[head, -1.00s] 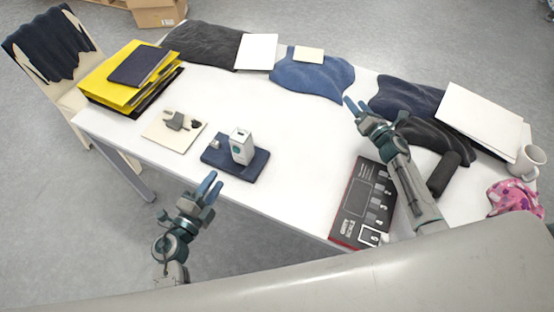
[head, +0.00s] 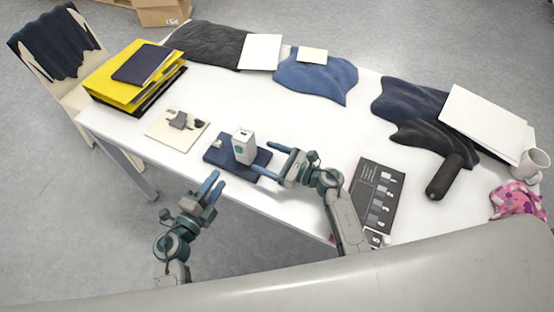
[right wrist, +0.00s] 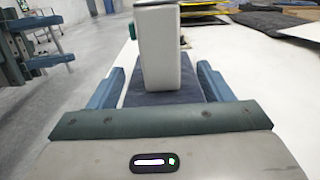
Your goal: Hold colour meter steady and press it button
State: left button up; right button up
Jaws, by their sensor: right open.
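My left gripper (head: 213,188) is open and empty in front of the table edge, below the pad.
A board with grey adapters (head: 165,138) lies left of the pad. A dark chart card (head: 378,195) lies to the right, partly behind my right arm. Folded cloths (head: 315,80) and a white mug (head: 528,163) line the far and right sides. The table middle is clear.

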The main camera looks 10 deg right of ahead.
aim_at(253, 151)
jog(key=x, duration=0.8)
pick_arm(q)
jog(key=shift+c, duration=0.3)
pick_arm(e)
jog(key=c, duration=1.3)
pick_arm(q)
grip_shut()
